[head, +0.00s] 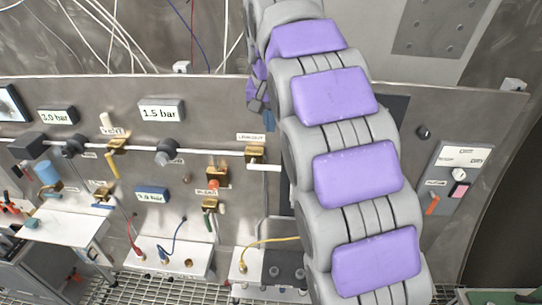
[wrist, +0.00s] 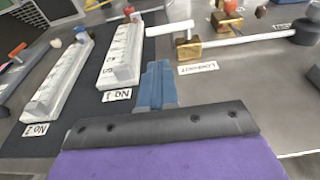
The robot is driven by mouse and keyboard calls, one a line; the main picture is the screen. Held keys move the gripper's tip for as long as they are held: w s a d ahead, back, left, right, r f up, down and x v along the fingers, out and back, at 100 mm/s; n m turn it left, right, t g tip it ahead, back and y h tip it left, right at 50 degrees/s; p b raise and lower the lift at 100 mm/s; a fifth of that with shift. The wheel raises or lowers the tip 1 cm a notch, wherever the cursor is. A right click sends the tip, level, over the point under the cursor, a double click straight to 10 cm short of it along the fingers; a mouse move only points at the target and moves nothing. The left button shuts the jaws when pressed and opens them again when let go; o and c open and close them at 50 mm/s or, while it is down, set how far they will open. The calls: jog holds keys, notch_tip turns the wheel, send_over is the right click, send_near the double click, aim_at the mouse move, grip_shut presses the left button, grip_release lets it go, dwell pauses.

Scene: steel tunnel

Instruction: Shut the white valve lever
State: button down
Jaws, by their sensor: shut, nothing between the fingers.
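The white valve lever (wrist: 170,28) sticks out sideways from a brass valve (wrist: 188,49) on a thin white pipe, with a "Lockout" label beside it. In the head view the lever (head: 267,167) shows just below the brass valve (head: 255,154), partly beside my arm. My gripper (wrist: 157,80) has its blue fingers together with nothing between them. In the wrist view its tips lie short of the lever, with a visible gap. In the head view my gripper (head: 268,120) is above and slightly right of the valve, in front of the panel.
White numbered strips (wrist: 122,55) lie left of my fingers in the wrist view. Other valves, gauges and a 1.5 bar display (head: 161,110) fill the panel to the left. A switch plate (head: 452,185) is on the right. My arm hides the panel's middle.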

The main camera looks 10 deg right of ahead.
jog(key=shift+f, duration=0.1)
jog(key=p, duration=0.2)
send_near(269, 167)
jog(key=f, duration=0.2)
jog(key=w+f, duration=0.1)
jog(key=f, duration=0.3)
jog(key=shift+w+d, duration=0.3)
jog(key=shift+d, duration=0.1)
jog(key=shift+w+a+f, duration=0.1)
jog(key=shift+a+f, duration=0.15)
jog(key=shift+f, duration=0.1)
jog(key=shift+d+f+b, duration=0.1)
jog(key=shift+d+b, duration=0.05)
jog(key=shift+b, duration=0.15)
